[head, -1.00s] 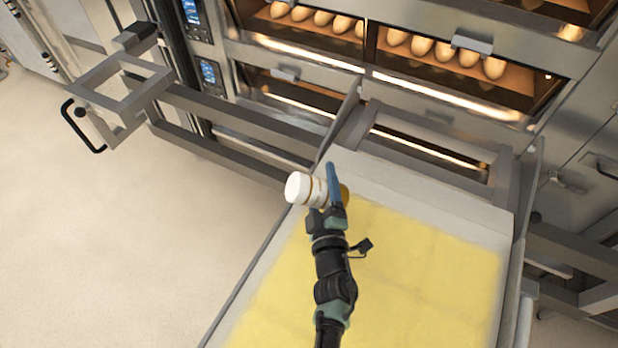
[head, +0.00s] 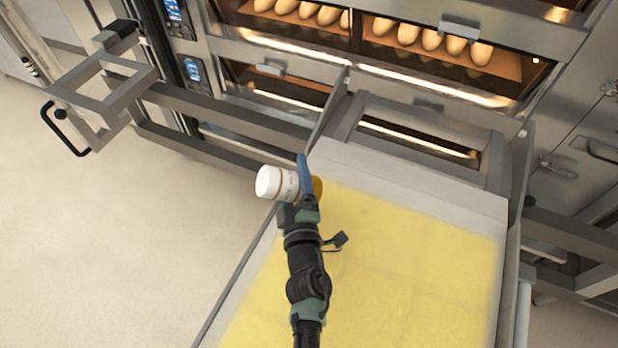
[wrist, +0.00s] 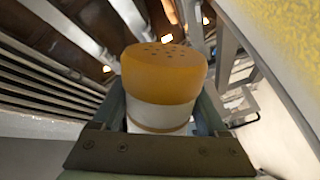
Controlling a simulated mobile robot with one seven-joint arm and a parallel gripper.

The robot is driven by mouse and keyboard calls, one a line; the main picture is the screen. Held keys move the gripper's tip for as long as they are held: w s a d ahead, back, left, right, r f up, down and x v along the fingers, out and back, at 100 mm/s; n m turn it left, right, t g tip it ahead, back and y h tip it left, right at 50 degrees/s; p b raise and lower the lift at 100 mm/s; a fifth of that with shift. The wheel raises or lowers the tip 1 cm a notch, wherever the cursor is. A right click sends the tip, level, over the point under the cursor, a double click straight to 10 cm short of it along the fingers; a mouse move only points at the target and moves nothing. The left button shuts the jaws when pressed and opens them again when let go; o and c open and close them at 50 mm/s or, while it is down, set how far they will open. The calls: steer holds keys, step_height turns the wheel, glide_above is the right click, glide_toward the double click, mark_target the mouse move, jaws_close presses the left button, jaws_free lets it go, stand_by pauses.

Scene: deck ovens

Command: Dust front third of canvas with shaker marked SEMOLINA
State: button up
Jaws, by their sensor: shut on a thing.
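My gripper (head: 305,180) is shut on a white shaker (head: 272,183) with a yellow-orange cap. In the head view the shaker lies tilted on its side, with its cap toward the right, above the left far part of the canvas. In the wrist view the shaker's perforated cap (wrist: 165,70) faces the camera between the fingers. No readable marking shows on it. The canvas (head: 430,170) is pale, and a wide yellow layer (head: 400,260) covers most of what shows. A pale strip at the oven end is bare. My arm hides part of the canvas.
Deck ovens (head: 390,75) with several loaves (head: 410,32) behind glass stand beyond the canvas. A metal rail frame (head: 220,105) runs left with a black handle (head: 62,130). Side rails border the canvas. Open floor (head: 110,240) lies at left.

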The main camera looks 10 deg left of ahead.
steer(key=shift+s+a, duration=0.1)
steer(key=shift+a, duration=0.25)
steer(key=d+p, duration=0.1)
steer(key=d, duration=0.1)
steer(key=w+d+p, duration=0.1)
steer(key=d+p, duration=0.1)
steer(key=d, duration=0.1)
steer(key=shift+w+r, duration=0.1)
steer(key=shift+r, duration=0.1)
steer(key=w+d+r+n+b, duration=0.1)
steer(key=d+r+n+b, duration=0.1)
steer(key=n, duration=1)
steer(key=d+r+n+b, duration=0.2)
steer(key=d+r+n, duration=0.2)
steer(key=n, duration=0.8)
steer(key=shift+w+d+r, duration=0.35)
